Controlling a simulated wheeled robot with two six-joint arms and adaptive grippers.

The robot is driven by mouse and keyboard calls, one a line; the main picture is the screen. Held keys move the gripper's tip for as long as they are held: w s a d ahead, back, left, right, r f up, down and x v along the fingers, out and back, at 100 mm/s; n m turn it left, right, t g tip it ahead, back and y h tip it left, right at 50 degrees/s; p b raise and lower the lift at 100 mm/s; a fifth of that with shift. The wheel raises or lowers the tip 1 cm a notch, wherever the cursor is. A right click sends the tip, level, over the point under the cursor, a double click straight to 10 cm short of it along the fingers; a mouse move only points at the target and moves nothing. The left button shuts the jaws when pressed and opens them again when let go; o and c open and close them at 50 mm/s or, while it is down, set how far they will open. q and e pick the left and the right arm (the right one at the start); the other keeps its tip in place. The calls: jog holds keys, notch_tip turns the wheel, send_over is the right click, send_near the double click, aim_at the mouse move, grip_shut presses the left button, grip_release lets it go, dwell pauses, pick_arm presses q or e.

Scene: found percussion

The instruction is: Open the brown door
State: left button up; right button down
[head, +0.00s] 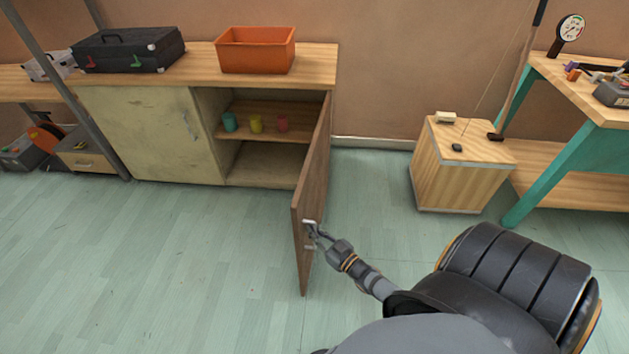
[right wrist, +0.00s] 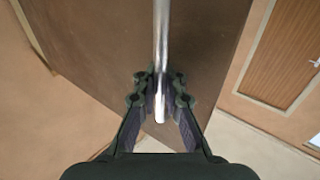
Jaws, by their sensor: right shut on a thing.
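The brown door (head: 316,190) of the low cabinet stands swung wide open toward me, seen nearly edge-on in the head view. My right gripper (head: 316,233) is at the metal handle (head: 309,224) near the door's free edge. In the right wrist view the door (right wrist: 95,50) fills much of the picture. The silver handle (right wrist: 161,45) runs down between the two fingers of my right gripper (right wrist: 158,85), which is shut on it. My left gripper is not in view.
A cream door (head: 150,135) beside the opening is shut. An orange bin (head: 255,50) and black case (head: 128,50) sit on top. A wooden box (head: 460,170) stands right; the floor between is clear.

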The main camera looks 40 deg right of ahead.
jog(key=shift+s+d+f, duration=0.1)
jog(key=shift+s+f, duration=0.15)
jog(key=shift+s, duration=0.25)
jog(key=c, duration=1.9)
grip_release()
jog(key=o, duration=0.4)
jog(key=shift+r, duration=0.15)
jog(key=shift+o, duration=0.4)
jog(key=shift+w, duration=0.1)
jog(key=s+d, duration=0.1)
jog(key=s, duration=1.1)
jog(key=shift+d, duration=0.15)
